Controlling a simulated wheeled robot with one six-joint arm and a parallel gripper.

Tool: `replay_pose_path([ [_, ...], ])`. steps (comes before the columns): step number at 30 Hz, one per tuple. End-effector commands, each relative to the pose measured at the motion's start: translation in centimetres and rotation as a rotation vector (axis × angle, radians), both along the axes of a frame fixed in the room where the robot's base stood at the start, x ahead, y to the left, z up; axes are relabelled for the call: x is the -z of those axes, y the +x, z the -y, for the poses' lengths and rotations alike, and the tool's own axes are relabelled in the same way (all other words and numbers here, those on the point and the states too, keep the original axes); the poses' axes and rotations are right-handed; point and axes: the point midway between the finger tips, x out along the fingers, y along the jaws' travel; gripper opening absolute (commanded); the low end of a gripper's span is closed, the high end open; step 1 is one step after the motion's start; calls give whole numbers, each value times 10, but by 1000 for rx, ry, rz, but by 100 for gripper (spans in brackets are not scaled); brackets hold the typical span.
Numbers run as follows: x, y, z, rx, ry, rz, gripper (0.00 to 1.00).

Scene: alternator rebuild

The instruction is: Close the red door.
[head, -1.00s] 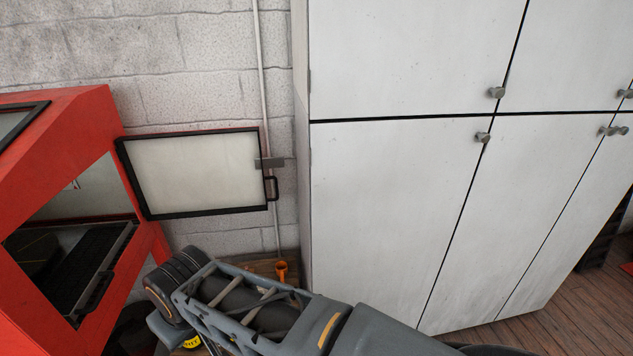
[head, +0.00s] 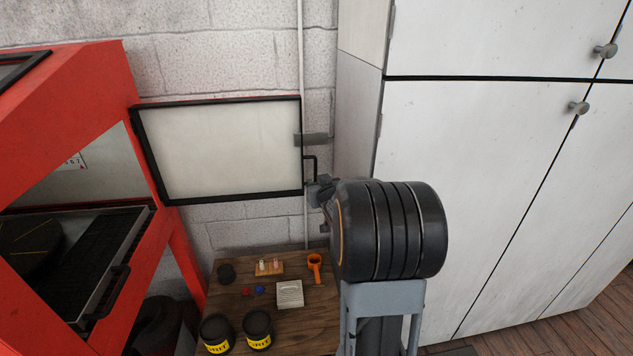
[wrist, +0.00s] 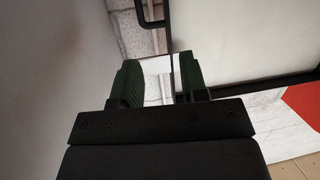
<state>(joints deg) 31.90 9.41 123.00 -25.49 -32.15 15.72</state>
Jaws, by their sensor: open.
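The red door (head: 225,150) stands wide open, its pale panel in a black frame with a thin red strip along the top. Its left edge meets the red cabinet (head: 85,75), whose opening is exposed. A black handle (head: 314,158) is on the door's free right edge. My gripper (head: 322,190) is open at the handle's lower end in the head view; I cannot tell whether they touch. In the wrist view the open fingers (wrist: 157,85) have an empty-looking gap, with the handle (wrist: 152,14) just ahead and the door frame (wrist: 245,82) to the right.
A white cupboard (head: 470,190) stands close on the right of my arm. A wooden table (head: 300,325) below holds dark jars (head: 257,330), an orange item (head: 315,266) and small parts. A block wall (head: 235,50) is behind the door. A black tray (head: 90,260) sits in the cabinet.

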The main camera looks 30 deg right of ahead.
Motion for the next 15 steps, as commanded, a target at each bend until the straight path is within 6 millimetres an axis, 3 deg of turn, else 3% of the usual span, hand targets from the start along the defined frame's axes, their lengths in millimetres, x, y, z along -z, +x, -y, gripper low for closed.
replay_pose_path([
  [1, 21, 3, 17, -3, -3, 46, 40],
  [4, 32, 5, 35, -26, -13, 130, 40],
  [11, 41, 10, 50, -58, -18, 214, 40],
  [15, 41, 25, 54, -63, -18, 224, 40],
])
